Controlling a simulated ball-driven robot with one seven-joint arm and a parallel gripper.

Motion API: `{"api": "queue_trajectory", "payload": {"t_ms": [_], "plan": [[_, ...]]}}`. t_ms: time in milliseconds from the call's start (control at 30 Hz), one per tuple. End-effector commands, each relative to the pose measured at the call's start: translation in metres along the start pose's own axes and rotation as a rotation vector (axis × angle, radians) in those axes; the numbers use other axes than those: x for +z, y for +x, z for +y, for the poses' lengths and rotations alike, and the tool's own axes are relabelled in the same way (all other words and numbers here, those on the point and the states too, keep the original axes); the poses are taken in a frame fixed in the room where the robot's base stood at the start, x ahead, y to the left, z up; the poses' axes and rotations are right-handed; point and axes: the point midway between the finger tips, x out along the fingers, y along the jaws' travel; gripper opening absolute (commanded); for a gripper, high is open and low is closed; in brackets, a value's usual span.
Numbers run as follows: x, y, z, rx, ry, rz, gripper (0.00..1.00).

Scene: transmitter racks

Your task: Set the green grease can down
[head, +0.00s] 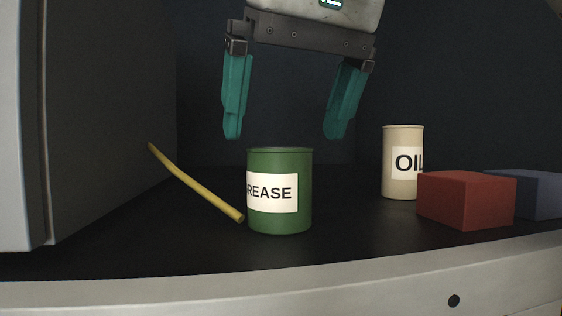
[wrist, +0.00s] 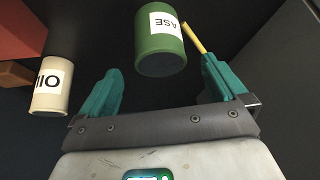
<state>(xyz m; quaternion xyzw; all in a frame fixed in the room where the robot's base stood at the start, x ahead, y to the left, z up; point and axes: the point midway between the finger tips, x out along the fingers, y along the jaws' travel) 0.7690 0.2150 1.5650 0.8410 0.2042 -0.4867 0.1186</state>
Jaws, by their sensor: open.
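The green grease can (head: 279,220) stands upright on the dark shelf surface in the head view, its white label partly turned to the left. It also shows in the wrist view (wrist: 161,45), beyond the fingertips. My gripper (head: 283,137) is open and empty above the can, its two teal fingers spread wide with their tips just above the can's rim level in the picture. In the wrist view my gripper (wrist: 163,65) has its fingers on either side of the can's near end, with gaps to both. I cannot tell the exact height between fingertips and can.
A beige oil can (head: 403,188) stands to the right, behind a red block (head: 465,200) and a blue block (head: 537,194). A grey cabinet wall (head: 100,120) bounds the left. A pale ledge (head: 300,294) runs along the front.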

Motion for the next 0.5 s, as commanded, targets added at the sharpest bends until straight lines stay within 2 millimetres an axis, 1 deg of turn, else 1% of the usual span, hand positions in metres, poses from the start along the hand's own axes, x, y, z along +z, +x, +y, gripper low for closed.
{"api": "queue_trajectory", "payload": {"t_ms": [33,100,200,333,500], "plan": [[0.001,-0.010,-0.001,0.000,-0.001,0.001,0.99],[0.000,-0.023,0.000,0.001,0.000,0.002,0.99],[0.000,-0.037,0.000,0.003,0.001,0.001,0.99],[0.000,-0.048,0.001,0.001,0.001,0.000,0.99],[0.000,-0.053,0.000,0.000,0.000,0.000,0.99]]}}
